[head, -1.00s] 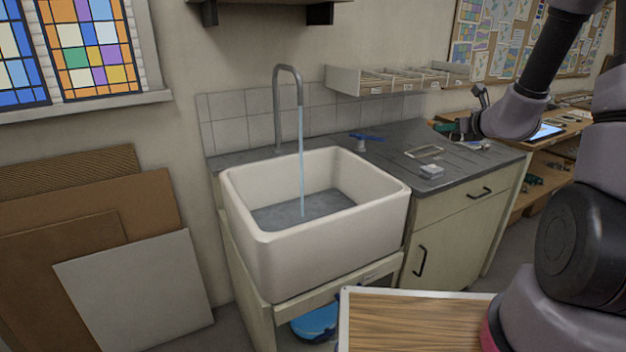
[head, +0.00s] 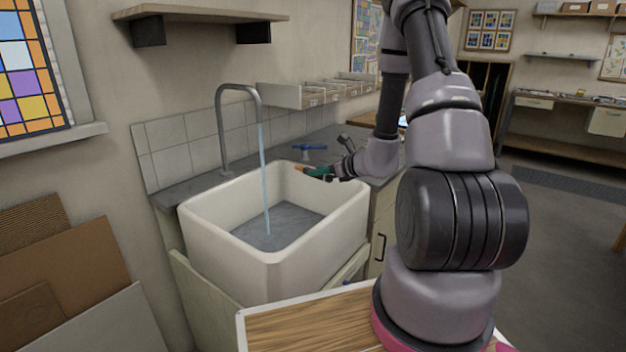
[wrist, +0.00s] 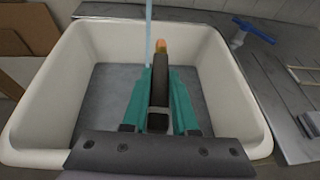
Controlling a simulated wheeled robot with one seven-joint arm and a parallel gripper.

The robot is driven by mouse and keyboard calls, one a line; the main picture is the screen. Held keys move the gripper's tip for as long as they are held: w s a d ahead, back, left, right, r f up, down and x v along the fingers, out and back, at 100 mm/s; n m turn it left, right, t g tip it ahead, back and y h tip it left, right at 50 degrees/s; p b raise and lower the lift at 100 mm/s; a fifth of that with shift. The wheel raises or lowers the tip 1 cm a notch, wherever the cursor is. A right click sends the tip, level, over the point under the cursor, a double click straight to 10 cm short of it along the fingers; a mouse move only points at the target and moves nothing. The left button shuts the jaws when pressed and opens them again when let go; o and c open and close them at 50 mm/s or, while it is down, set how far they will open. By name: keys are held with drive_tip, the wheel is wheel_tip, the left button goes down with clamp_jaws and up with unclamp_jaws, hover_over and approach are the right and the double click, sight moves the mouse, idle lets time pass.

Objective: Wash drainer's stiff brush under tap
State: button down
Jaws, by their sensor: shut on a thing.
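My gripper (head: 318,172), with green fingers, is over the back right part of the white sink (head: 200,222). It is shut on the brush (wrist: 161,75), a dark, narrow piece with an orange end (wrist: 161,46) pointing away from the wrist. Its bristles cannot be made out. The tap (head: 221,125) is running, and a thin water stream (head: 265,185) falls into the sink. In the head view the brush's end is right of the stream and apart from it. In the wrist view the stream (wrist: 149,35) passes just left of that end.
A blue-handled valve (head: 310,147) stands on the grey drainer behind the sink's right side. A grey block (wrist: 312,124) lies on the drainer to the right. A wooden board with a white edge (head: 290,325) is in front. A shelf (head: 200,12) hangs above the tap.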

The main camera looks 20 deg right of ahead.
drive_tip(key=shift+s+a+f, duration=0.2)
drive_tip(key=shift+f, duration=0.3)
drive_tip(key=shift+s+a+f, duration=0.15)
drive_tip(key=shift+a+f, duration=0.05)
drive_tip(key=shift+f, duration=0.3)
drive_tip(key=shift+w+a+y, duration=0.1)
drive_tip(key=shift+a+y, duration=0.05)
drive_tip(key=shift+y, duration=0.15)
drive_tip(key=a+r+x, duration=0.1)
drive_tip(key=r+x, duration=0.1)
drive_tip(key=x, duration=1.1)
drive_tip(key=shift+w+a, duration=0.25)
drive_tip(key=shift+a, duration=0.05)
drive_tip(key=shift+w+d, duration=0.1)
drive_tip(key=shift+w+d, duration=0.3)
drive_tip(key=shift+d, duration=0.05)
drive_tip(key=shift+s+a, duration=0.1)
drive_tip(key=shift+a, duration=0.05)
drive_tip(key=shift+s+a, duration=0.3)
